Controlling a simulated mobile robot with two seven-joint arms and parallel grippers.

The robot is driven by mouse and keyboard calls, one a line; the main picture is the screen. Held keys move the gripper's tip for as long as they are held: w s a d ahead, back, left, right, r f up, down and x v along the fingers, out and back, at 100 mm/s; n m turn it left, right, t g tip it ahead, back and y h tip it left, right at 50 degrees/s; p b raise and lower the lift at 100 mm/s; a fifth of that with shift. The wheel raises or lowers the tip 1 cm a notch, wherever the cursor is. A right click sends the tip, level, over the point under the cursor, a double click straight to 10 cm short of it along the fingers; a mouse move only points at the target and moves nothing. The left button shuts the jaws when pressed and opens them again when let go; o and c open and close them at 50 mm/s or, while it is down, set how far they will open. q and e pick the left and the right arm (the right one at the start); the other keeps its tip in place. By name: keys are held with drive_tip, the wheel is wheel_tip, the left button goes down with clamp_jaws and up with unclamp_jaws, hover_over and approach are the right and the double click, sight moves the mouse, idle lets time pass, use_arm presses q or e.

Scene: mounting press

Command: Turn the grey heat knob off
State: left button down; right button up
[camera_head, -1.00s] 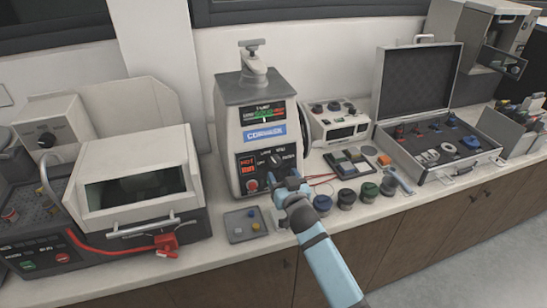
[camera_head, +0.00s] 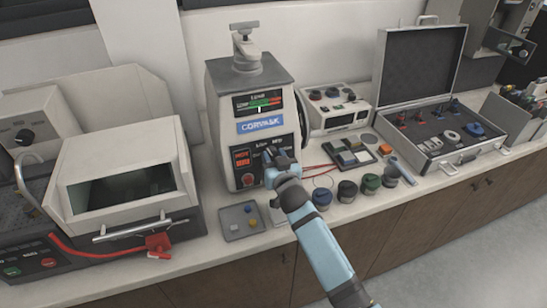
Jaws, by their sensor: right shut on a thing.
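The mounting press (camera_head: 228,110) stands mid-counter, a pale upright machine with a screw clamp on top. Its black lower control panel (camera_head: 242,158) has a red display and a red button (camera_head: 248,180). My right gripper (camera_head: 276,155) is at the right part of this panel, with its arm coming up from the lower right. It is shut on the grey heat knob, which its fingers almost wholly hide. I cannot read the knob's pointer. My left gripper is not in view.
A small tray (camera_head: 236,232) with coloured pieces lies in front of the press. Several dark round jars (camera_head: 347,191) stand to its right, near the arm. A hooded machine (camera_head: 115,150) is at left, an open case (camera_head: 420,75) at right.

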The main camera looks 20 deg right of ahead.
idle(0.3)
drive_tip(key=n+p, duration=0.1)
drive_tip(key=n, duration=0.2)
drive_tip(key=shift+d+r+y+p, duration=0.1)
drive_tip(key=shift+r+y+p, duration=0.05)
drive_tip(key=shift+y+p, duration=0.25)
drive_tip(key=n+y+p, duration=0.1)
drive_tip(key=n+p, duration=0.1)
drive_tip(key=n, duration=0.2)
drive_tip(key=n+p, duration=0.2)
drive_tip(key=n, duration=0.2)
drive_tip(key=shift+d+n+g+y, duration=0.1)
drive_tip(key=shift+n+g+y, duration=0.2)
drive_tip(key=shift+g, duration=0.1)
drive_tip(key=shift+n+p, duration=0.35)
drive_tip(key=shift+n, duration=0.45)
drive_tip(key=o, duration=0.9)
drive_tip(key=shift+w, duration=0.1)
